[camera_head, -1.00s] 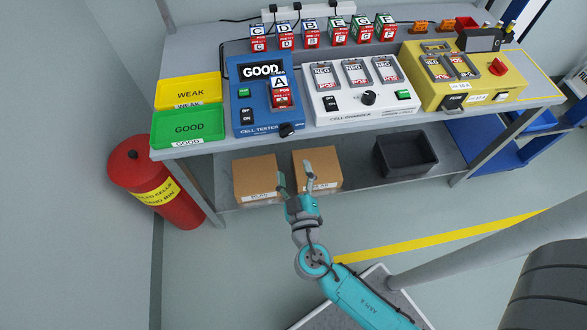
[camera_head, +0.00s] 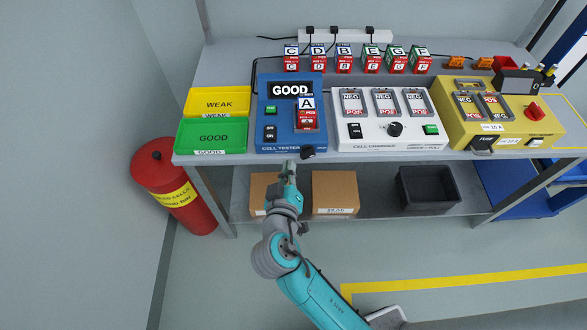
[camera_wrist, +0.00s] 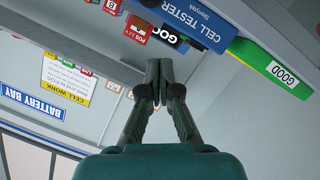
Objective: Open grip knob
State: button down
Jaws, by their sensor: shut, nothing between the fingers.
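My gripper (camera_head: 290,165) is shut and empty, just below the bench's front edge, under the blue cell tester (camera_head: 283,135). In the wrist view my fingers (camera_wrist: 160,68) are together with nothing between them. A black knob (camera_head: 308,152) sits at the tester's lower right front corner, a little right of and above my fingertips, apart from them. The white cell charger has a black round knob (camera_head: 395,129). The yellow unit has a red knob (camera_head: 535,111). The frames do not show which knob the task names. Cell A (camera_head: 307,116) stands in the tester, whose display reads GOOD.
The green GOOD tray (camera_head: 213,137) and yellow WEAK tray (camera_head: 217,102) stand left of the tester. Several labelled cells line the back. Boxes (camera_head: 335,190) and a black bin (camera_head: 430,188) are on the lower shelf. A red drum (camera_head: 176,188) stands at left. Floor in front is clear.

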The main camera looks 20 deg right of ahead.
send_over(301, 151)
jog(key=s+a, duration=0.2)
jog(key=a, duration=0.1)
jog(key=f, duration=0.2)
jog(key=shift+s+d+f, duration=0.2)
jog(key=shift+f, duration=0.3)
jog(key=shift+s+d+f, duration=0.2)
jog(key=shift+f, duration=0.25)
jog(key=shift+d+f, duration=0.3)
jog(key=shift+f, duration=0.3)
jog(key=shift+a+f+n+h, duration=0.15)
jog(key=shift+f+n+h, duration=0.15)
jog(key=shift+n, duration=0.6)
jog(key=n, duration=0.1)
jog(key=n+h, duration=0.1)
jog(key=shift+a+f+n, duration=0.15)
jog(key=shift+f+n, duration=0.25)
jog(key=n, duration=0.1)
jog(key=f+n+h, duration=0.1)
jog(key=n, duration=0.1)
jog(key=shift+f+n+t, duration=0.3)
jog(key=shift+n+t, duration=0.2)
jog(key=shift+n, duration=0.9)
